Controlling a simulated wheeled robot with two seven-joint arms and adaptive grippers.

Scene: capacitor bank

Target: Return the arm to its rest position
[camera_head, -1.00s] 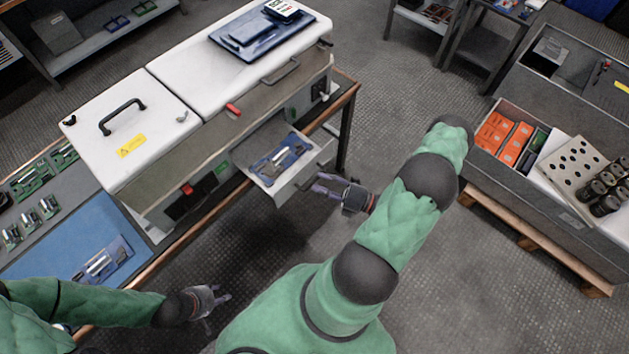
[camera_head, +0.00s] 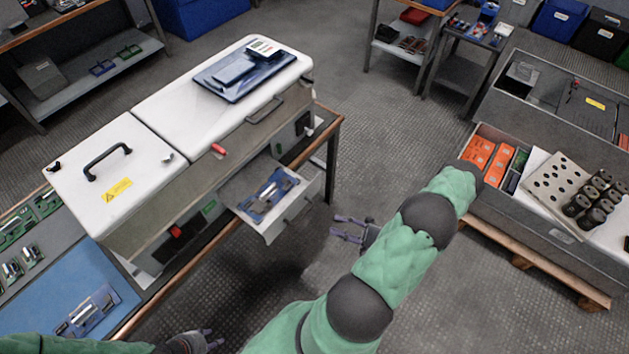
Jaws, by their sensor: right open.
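My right gripper (camera_head: 349,230) is open and empty, in the air to the right of the open drawer (camera_head: 283,226). Its fingers point left, and a gap shows between it and the drawer. My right arm, in a green sleeve, comes up from the bottom and bends at the right. My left gripper (camera_head: 211,341) is at the bottom edge of the view, over the floor. Its fingers are small and partly cut off, so its opening is unclear. The drawer holds a blue tray (camera_head: 258,205) with metal parts.
A white-topped cabinet (camera_head: 150,165) stands on the bench at left, with a dark blue tray (camera_head: 228,83) on top. A blue mat (camera_head: 45,290) lies on the bench. A grey crate (camera_head: 560,235) with orange boxes (camera_head: 478,150) is at right. Floor between is clear.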

